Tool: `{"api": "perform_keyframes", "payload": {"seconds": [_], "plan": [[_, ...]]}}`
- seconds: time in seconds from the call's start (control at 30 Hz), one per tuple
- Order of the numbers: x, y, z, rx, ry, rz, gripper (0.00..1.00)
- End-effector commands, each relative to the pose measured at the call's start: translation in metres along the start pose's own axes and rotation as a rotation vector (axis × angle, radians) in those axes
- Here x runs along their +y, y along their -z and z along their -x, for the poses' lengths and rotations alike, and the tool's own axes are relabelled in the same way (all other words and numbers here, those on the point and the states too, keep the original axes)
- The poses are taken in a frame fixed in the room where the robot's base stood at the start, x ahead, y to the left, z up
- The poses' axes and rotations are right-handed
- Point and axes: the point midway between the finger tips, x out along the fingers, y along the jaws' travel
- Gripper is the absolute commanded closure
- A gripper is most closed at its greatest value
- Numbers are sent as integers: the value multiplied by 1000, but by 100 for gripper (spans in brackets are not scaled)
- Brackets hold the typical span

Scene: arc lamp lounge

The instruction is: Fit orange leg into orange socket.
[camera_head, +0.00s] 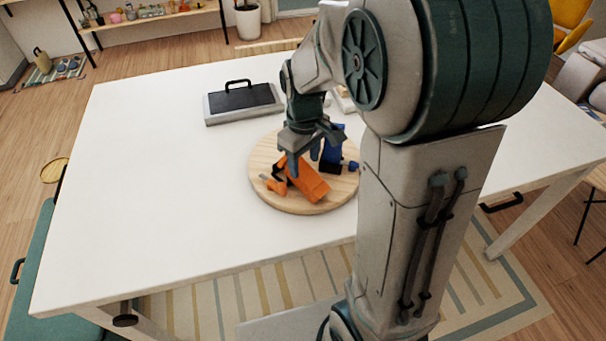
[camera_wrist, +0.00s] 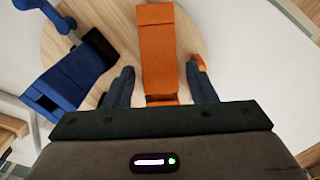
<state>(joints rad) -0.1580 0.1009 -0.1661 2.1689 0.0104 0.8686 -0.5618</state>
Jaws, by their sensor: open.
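An orange block-like piece (camera_head: 311,183) lies on a round wooden board, with a smaller orange end (camera_head: 274,186) and a black part beside it. In the wrist view the orange piece (camera_wrist: 157,50) runs lengthwise between my fingers, and a small orange bit (camera_wrist: 198,62) shows by the right finger. I cannot tell which orange part is the leg and which the socket. My gripper (camera_head: 303,160) is open, pointing down just above the orange piece. In the wrist view my gripper (camera_wrist: 160,82) has its two fingers apart on either side of it, with gaps.
A blue piece (camera_head: 333,148) stands on the board (camera_head: 259,160) behind the orange one; it is at left in the wrist view (camera_wrist: 75,75). A grey case with a dark top (camera_head: 243,102) lies farther back. The white table (camera_head: 160,190) is clear to the left.

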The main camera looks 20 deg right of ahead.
Motion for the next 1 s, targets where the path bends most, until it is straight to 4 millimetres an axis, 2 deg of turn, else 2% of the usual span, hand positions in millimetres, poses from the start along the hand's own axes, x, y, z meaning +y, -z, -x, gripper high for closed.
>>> {"api": "perform_keyframes", "payload": {"seconds": [0.23,0.5,0.83,0.87,1.0], "plan": [[0,1,-16,-3,2,0,49],[1,4,-50,-3,0,-1,49],[2,4,-58,1,-3,-1,49],[2,4,-58,1,-3,-1,52],[2,4,-58,1,-3,-1,90]]}}
